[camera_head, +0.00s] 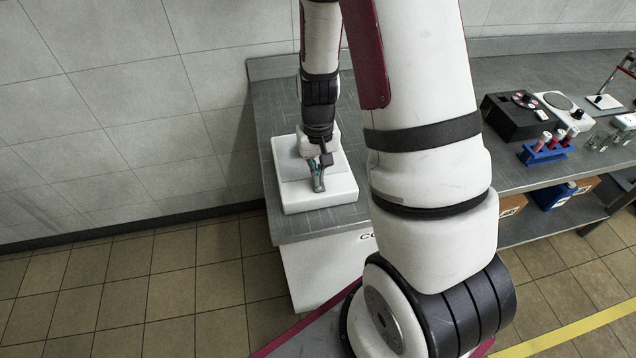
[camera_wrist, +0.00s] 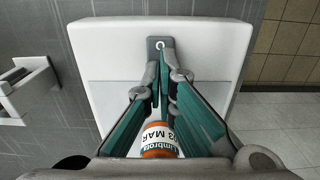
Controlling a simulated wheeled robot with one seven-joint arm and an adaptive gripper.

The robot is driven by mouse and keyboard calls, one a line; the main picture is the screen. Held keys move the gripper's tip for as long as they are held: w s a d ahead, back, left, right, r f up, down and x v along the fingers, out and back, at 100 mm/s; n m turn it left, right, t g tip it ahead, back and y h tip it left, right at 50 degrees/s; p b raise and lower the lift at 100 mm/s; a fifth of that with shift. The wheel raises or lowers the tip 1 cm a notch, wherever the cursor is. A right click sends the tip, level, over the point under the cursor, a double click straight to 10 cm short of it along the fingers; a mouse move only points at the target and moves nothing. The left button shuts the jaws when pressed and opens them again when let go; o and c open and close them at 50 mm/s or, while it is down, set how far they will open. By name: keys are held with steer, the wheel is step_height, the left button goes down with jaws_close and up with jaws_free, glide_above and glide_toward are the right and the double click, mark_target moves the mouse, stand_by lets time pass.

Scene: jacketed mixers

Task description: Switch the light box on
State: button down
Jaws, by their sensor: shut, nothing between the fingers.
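The light box (camera_head: 340,190) is a low white slab on the grey bench, with a pale grey panel that shows no clear glow. In the wrist view the light box (camera_wrist: 105,50) has a small dark grey switch plate (camera_wrist: 154,57) with a white ring mark near its upper edge. My gripper (camera_head: 319,188) is shut and points down over the front part of the box. In the wrist view the closed fingertips (camera_wrist: 164,68) lie at the plate's lower end; contact cannot be told. An orange vial (camera_wrist: 160,153) with a white label shows between the finger bases; its height is unclear.
A white bracket-like object (camera_wrist: 30,88) stands left of the box in the wrist view. At right on the bench are a black device (camera_head: 515,118), a white round-topped device (camera_head: 566,108) and a blue tube rack (camera_head: 545,153). Tiled floor lies left.

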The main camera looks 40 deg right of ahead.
steer(key=shift+f, duration=0.2)
steer(key=shift+s+r+p, duration=0.1)
steer(key=shift+r+p, duration=1.25)
steer(key=shift+r, duration=1.25)
steer(key=shift+r+p, duration=0.4)
steer(key=shift+r, duration=0.55)
steer(key=shift+r, duration=0.15)
step_height(320, 180, up, 10)
steer(key=f+n+t, duration=0.1)
glide_above(306, 192)
steer(key=s+a+r+n+t, duration=0.1)
steer(key=s+a+r+t, duration=0.2)
steer(key=r, duration=0.4)
steer(key=s+a+r+n, duration=0.1)
steer(key=s+a+r, duration=0.2)
steer(key=s+r, duration=0.3)
steer(key=s+a+r+n+t, duration=0.1)
steer(key=s+r, duration=0.4)
steer(key=s, duration=0.2)
steer(key=shift+a+r+n+t, duration=0.25)
steer(key=shift+a+n+t, duration=0.05)
steer(key=shift+a, duration=0.05)
